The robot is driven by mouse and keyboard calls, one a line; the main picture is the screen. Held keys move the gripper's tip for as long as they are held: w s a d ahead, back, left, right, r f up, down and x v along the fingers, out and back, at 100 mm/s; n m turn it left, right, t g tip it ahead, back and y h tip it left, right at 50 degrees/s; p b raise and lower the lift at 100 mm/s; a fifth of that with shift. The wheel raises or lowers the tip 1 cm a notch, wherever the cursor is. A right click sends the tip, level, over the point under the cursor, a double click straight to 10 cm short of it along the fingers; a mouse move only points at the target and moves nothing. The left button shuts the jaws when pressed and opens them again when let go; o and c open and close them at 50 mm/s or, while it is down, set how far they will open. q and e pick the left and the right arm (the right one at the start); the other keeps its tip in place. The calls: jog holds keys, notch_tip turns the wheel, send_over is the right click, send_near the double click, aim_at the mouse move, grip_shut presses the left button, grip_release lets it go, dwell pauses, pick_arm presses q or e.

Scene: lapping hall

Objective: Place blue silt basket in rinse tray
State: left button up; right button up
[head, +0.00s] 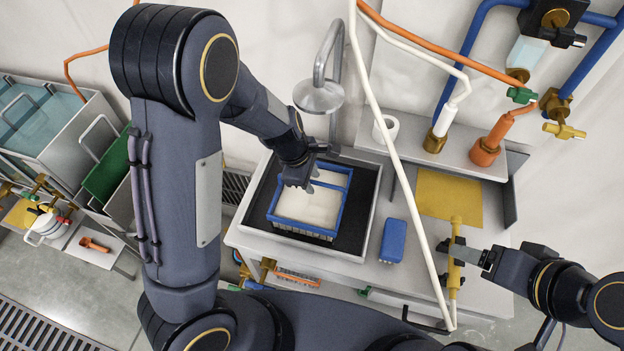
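The blue silt basket (281,226) has a blue rim, a crossbar and a pale inside. It sits in the black-lined rinse tray (372,190) on the bench, under the faucet. My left gripper (297,187) is over the basket's back left part, close to its crossbar. The gripper hides part of the rim and crossbar, and I cannot tell whether its fingers touch them. My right gripper (455,255) is at the right of the bench, with its fingers around a yellow brass wand (455,283).
A white hose (403,190) crosses in front of the bench. A blue block (393,240) and a yellow cloth (448,197) lie right of the tray. The round faucet head (318,97) hangs behind the basket. A shelf with fittings (486,157) is at the back right.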

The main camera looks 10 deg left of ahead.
pick_arm(q)
jog(key=p+v, duration=0.1)
jog(key=v, duration=0.9)
jog(key=shift+r, duration=0.35)
pick_arm(e)
jog(key=shift+r, duration=0.75)
pick_arm(q)
jog(key=shift+s+a+f, duration=0.1)
jog(key=shift+s, duration=0.15)
pick_arm(e)
jog(key=shift+s, duration=0.15)
